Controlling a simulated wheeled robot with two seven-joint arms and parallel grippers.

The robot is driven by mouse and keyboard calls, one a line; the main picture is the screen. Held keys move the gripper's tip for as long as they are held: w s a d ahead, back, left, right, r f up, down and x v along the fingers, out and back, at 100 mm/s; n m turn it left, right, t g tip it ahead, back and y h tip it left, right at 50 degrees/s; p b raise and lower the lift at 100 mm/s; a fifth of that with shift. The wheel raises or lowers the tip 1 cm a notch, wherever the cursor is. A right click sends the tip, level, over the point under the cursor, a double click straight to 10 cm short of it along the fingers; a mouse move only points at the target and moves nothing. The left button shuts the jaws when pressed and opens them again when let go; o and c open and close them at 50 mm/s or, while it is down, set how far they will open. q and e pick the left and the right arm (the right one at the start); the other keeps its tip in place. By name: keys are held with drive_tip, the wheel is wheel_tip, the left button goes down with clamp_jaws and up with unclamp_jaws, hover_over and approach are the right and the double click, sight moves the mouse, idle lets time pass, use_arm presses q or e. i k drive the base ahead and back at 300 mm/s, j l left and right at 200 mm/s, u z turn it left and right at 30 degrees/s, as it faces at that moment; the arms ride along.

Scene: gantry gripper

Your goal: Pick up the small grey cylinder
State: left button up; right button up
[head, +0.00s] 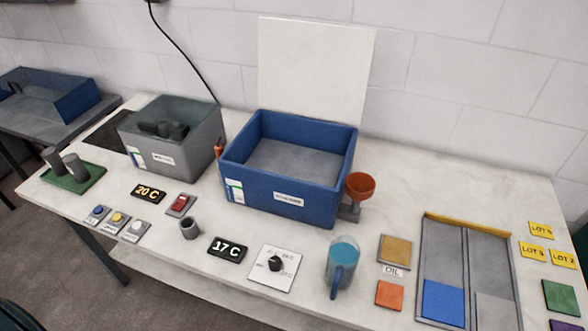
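A small grey cylinder (189,228) stands upright on the white table, between the red switch and the 17 C display. Its top looks dark, perhaps hollow. Two other grey cylinders, one at the left (52,159) and one at the right (75,166), stand on a green tray (92,181) at the table's left end. Several dark grey cylindrical pieces (165,130) lie inside the grey bin (180,160). Neither of my grippers is in view.
A blue bin (285,205) stands at the middle back, with an orange funnel (361,185) beside it. Two displays (148,193) (228,248), a red switch (181,205), buttons (117,222), a dial plate (274,268) and a blue-filled jug (341,262) sit along the front. A divided tray (455,262) lies right.

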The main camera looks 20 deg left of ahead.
sight(72, 160)
drive_tip(key=u, duration=1.95)
drive_tip(key=i+j+z, duration=1)
drive_tip(key=k+j, duration=0.05)
drive_tip(key=k, duration=0.05)
